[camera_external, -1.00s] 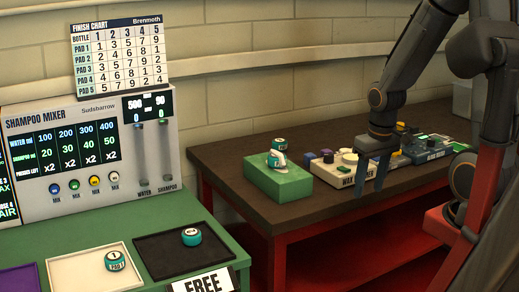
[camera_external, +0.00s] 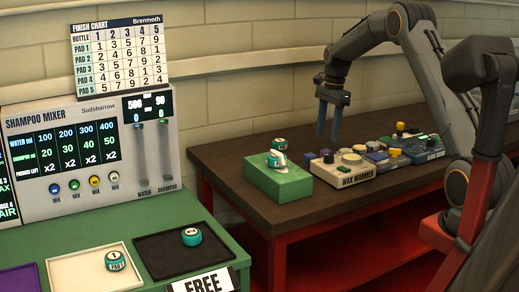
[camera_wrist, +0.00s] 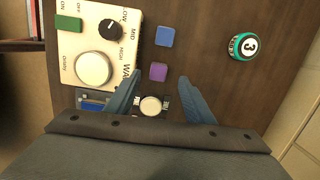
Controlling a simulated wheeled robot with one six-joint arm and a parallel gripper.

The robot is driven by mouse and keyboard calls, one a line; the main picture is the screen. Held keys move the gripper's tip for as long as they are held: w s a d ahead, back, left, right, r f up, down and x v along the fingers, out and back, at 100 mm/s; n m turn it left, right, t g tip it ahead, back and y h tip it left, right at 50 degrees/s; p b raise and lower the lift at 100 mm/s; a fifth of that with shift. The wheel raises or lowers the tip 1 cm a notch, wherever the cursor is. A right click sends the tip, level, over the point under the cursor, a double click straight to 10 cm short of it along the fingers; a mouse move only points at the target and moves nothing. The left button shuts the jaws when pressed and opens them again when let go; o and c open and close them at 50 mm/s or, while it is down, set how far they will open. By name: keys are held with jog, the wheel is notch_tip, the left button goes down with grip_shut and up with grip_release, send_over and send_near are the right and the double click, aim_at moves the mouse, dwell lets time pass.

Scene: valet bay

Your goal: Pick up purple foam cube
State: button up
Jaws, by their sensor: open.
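In the wrist view the purple foam cube (camera_wrist: 158,72) lies on the dark brown table, just beyond my gripper (camera_wrist: 160,79), lined up with the gap between its fingertips. My gripper is open and empty. A blue cube (camera_wrist: 165,36) lies a little farther up the picture. In the external view my gripper (camera_external: 328,134) points down above the back of the table, above and behind the wax warmer (camera_external: 345,170).
The wax warmer (camera_wrist: 88,45), with a dark knob and a round light part, stands left of the purple cube. A green box (camera_external: 275,180) with teal items sits at the table's left. Bare table lies between the ball and cubes.

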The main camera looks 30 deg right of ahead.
aim_at(327, 150)
jog(key=shift+w+d+f, duration=0.1)
jog(key=shift+w+d, duration=0.1)
jog(key=shift+w, duration=0.05)
jog(key=shift+f, duration=0.25)
jog(key=shift+s+a+f+p, duration=0.2)
jog(key=shift+f+p, duration=0.65)
jog(key=shift+f, duration=0.95)
jog(key=shift+s+a+f+p, duration=0.15)
jog(key=shift+f+p, duration=0.7)
jog(key=shift+f, duration=0.9)
jog(key=shift+d, duration=0.1)
jog(key=c, duration=1.1)
